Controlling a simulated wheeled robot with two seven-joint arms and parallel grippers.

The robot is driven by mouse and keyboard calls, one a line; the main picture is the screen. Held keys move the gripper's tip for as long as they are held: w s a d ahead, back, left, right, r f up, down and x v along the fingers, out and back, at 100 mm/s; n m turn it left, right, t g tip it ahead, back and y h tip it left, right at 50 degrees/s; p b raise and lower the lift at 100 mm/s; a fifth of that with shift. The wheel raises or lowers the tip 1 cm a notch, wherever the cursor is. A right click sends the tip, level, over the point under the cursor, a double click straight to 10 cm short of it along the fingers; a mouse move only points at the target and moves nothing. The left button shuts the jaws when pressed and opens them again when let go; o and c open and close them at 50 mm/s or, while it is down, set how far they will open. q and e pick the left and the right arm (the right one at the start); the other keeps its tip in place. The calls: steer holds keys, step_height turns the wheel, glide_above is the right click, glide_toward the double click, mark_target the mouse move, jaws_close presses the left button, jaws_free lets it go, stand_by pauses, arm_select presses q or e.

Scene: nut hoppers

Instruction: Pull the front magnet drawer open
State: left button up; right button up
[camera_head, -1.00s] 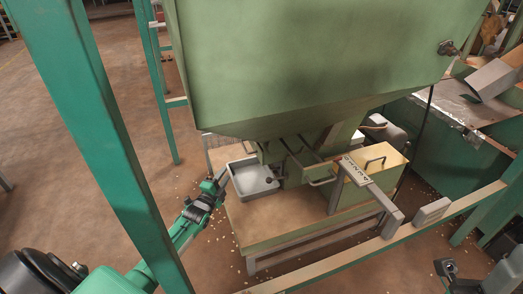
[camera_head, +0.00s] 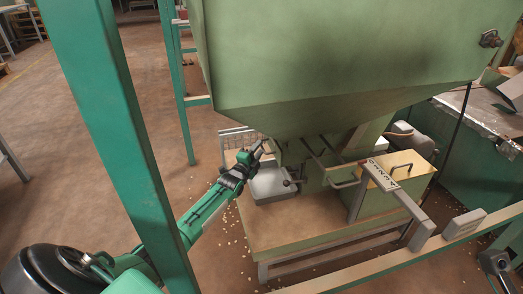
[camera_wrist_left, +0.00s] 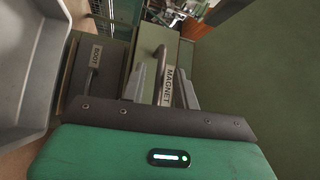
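The magnet drawer (camera_wrist_left: 172,55) has a green front with a white MAGNET label (camera_wrist_left: 168,86) and a curved metal handle (camera_wrist_left: 160,62) in the left wrist view. My left gripper (camera_wrist_left: 162,82) is open; its two grey fingers show on either side of the handle's line, but I cannot tell whether they touch it. In the head view my left gripper (camera_head: 258,150) is above the grey tray, below the hopper's sloping underside. The drawer front is hard to make out there. My right gripper (camera_head: 494,262) is at the lower right edge, far from the drawer; its fingers are unclear.
A grey tray (camera_head: 271,186) sits beside the drawers; its wall also shows in the left wrist view (camera_wrist_left: 28,70). A drawer labelled BOOT (camera_wrist_left: 97,56) is left of the magnet drawer. The big green hopper (camera_head: 330,60) hangs overhead. A green post (camera_head: 110,120) and a rail (camera_head: 400,255) stand nearer me.

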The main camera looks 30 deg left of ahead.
arm_select(q)
steer(key=shift+w+a+r+b, duration=0.1)
steer(key=shift+w+b, duration=0.2)
steer(key=shift+w, duration=0.5)
steer(key=shift+w+a+r+b, duration=0.1)
steer(key=shift+w+b, duration=0.2)
steer(key=shift+w, duration=0.5)
jaws_close()
